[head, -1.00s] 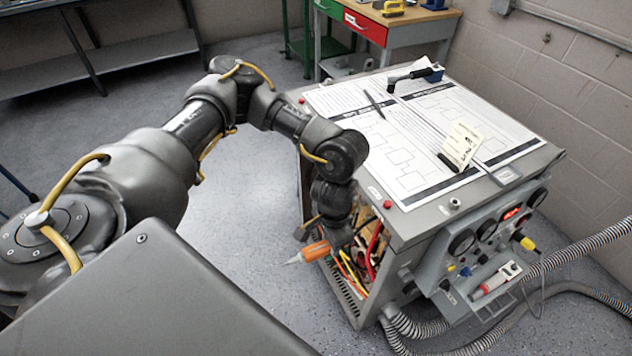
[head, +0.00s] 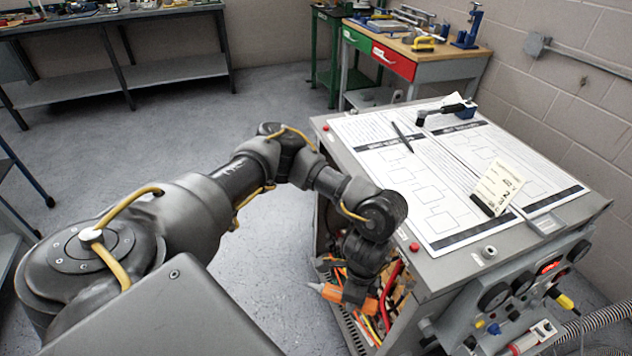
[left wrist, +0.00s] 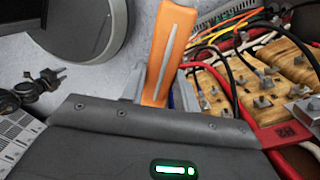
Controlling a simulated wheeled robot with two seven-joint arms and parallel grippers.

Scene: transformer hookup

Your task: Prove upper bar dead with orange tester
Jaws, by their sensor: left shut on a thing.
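The orange tester (head: 336,294) is in my left gripper, at the open side of the grey cabinet (head: 470,262). Its pale tip points left in the head view, away from the cabinet. In the left wrist view the tester (left wrist: 168,52) rises between the two fingers of my left gripper (left wrist: 158,92), which is shut on it. To its right are wooden terminal blocks (left wrist: 245,85) with metal studs, wires and a red tag (left wrist: 290,133). I cannot tell which part is the upper bar. The tester shows no contact with a stud. My right gripper is out of view.
Printed sheets (head: 430,185), a pen (head: 402,137), a standing card (head: 497,186) and a black-handled tool (head: 446,112) are on the cabinet top. Red cable (head: 391,288) and other wires crowd the opening.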

